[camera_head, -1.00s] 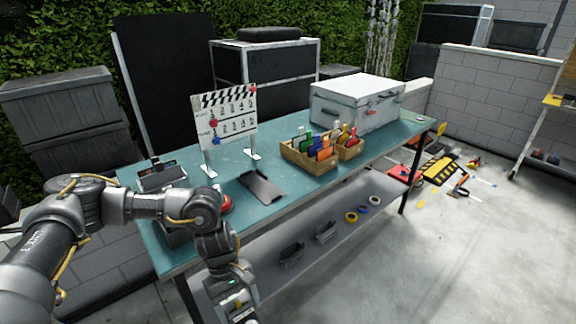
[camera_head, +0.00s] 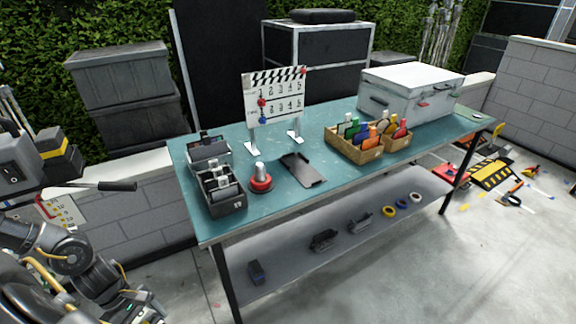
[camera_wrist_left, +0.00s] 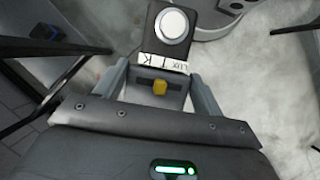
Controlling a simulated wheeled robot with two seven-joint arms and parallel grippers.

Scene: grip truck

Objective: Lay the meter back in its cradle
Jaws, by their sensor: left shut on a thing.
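In the left wrist view, my left gripper (camera_wrist_left: 160,88) is shut on the meter (camera_wrist_left: 170,52), a dark block with a round white dome and a white lettered label. The meter points away from the palm, with pale floor behind it. In the head view my left arm is folded at the lower left, and its gripper and the meter are not clearly visible. A dark, flat, tray-like holder (camera_head: 303,169) lies empty on the teal table (camera_head: 245,211); it may be the cradle, but I cannot tell for certain. My right gripper is out of view.
Beside the holder stand a red-based lamp-like object (camera_head: 260,180), a black box of items (camera_head: 222,188) and a clapperboard (camera_head: 275,97). A wooden tag box (camera_head: 358,151) and a white case (camera_head: 410,92) are farther right. The lower shelf (camera_head: 290,270) carries dark pieces and tape rolls.

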